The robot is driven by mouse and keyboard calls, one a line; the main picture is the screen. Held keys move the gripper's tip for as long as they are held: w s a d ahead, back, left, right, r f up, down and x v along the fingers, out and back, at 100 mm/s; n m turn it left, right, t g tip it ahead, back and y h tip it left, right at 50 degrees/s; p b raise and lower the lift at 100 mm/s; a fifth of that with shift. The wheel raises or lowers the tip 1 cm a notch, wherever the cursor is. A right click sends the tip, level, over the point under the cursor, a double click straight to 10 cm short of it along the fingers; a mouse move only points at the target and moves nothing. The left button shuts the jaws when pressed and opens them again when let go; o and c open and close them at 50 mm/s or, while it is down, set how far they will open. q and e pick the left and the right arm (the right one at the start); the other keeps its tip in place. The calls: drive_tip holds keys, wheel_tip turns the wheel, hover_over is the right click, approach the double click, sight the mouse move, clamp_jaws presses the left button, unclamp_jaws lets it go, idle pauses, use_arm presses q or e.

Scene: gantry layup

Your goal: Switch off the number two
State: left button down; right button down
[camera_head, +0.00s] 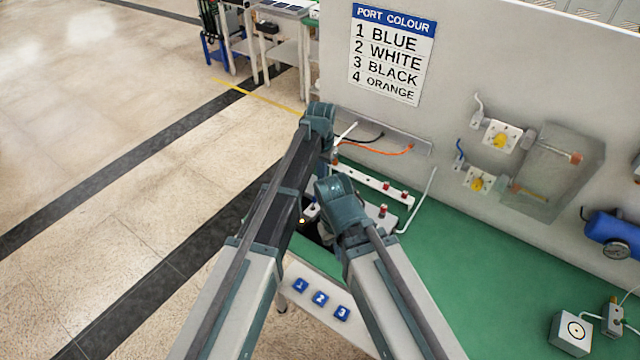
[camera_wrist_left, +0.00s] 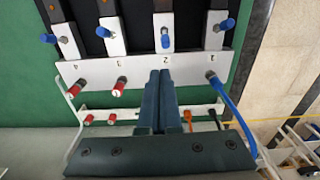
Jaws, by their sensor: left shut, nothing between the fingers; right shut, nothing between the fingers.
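In the left wrist view a white numbered strip (camera_wrist_left: 140,71) runs across, its numerals upside down, with a white block above each number. The number two block (camera_wrist_left: 163,20) carries a blue lever (camera_wrist_left: 165,40) lying along the block; the other blocks' levers lie more crosswise. My left gripper (camera_wrist_left: 160,73) is shut and empty, its tips over the strip just below the number two and apart from the lever in the picture. It hides the port under that number. In the head view my right gripper (camera_head: 318,236) is shut, dark and largely covered by its wrist.
Ports four and three have red caps (camera_wrist_left: 119,87); a blue hose (camera_wrist_left: 232,105) leaves port one. A port colour sign (camera_head: 391,52) hangs on the wall. Blue numbered tiles (camera_head: 320,298) lie on a white ledge. The green bench top (camera_head: 470,285) is clear at centre right.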

sight(314, 202)
use_arm(q)
drive_tip(key=w, duration=0.2)
drive_tip(key=w+d+r, duration=0.1)
drive_tip(key=shift+w, duration=0.15)
use_arm(e)
drive_tip(key=shift+r, duration=0.5)
use_arm(q)
drive_tip(key=shift+f, duration=0.1)
